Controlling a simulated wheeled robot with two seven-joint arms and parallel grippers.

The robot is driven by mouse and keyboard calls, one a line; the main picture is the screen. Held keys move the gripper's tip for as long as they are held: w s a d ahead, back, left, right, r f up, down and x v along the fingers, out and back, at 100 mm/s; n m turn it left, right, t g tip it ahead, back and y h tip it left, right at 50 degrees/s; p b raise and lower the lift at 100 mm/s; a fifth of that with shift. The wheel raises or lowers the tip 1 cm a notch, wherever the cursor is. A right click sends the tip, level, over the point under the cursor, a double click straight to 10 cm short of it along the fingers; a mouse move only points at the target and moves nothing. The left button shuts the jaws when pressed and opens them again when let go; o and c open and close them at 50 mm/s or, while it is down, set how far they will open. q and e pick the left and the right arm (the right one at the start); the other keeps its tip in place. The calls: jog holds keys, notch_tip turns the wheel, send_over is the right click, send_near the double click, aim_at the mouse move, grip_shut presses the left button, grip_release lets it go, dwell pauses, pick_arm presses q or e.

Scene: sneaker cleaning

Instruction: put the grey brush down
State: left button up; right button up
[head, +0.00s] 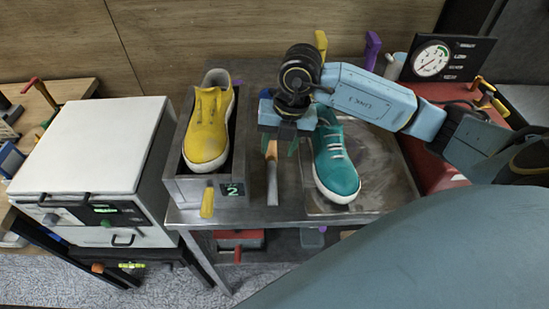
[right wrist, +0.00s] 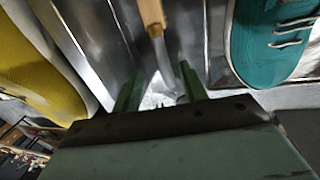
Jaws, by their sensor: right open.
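The grey brush (head: 272,186), with a wooden part at one end, lies on the metal table between the yellow shoe's box and the teal shoe's tray. It also shows in the right wrist view (right wrist: 162,58), running down toward the space between the fingers. My right gripper (head: 280,147) is over the wooden end of the brush. Its green fingers (right wrist: 161,85) are apart, one on each side of the brush, and do not clamp it. My left gripper is not in view.
A yellow shoe (head: 208,120) sits in a grey box (head: 177,187) marked 2, left of the brush. A teal shoe (head: 335,165) rests on a shallow metal tray (head: 385,180) to the right. A white cabinet (head: 95,140) stands at left; a gauge panel (head: 465,58) is at back right.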

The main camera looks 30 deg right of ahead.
jog(key=shift+s+d+r, duration=0.1)
jog(key=shift+d+r, duration=0.1)
jog(key=shift+r, duration=0.9)
jog(key=shift+s+d+r, duration=0.1)
jog(key=shift+d+r, duration=0.05)
jog(key=shift+r, duration=0.95)
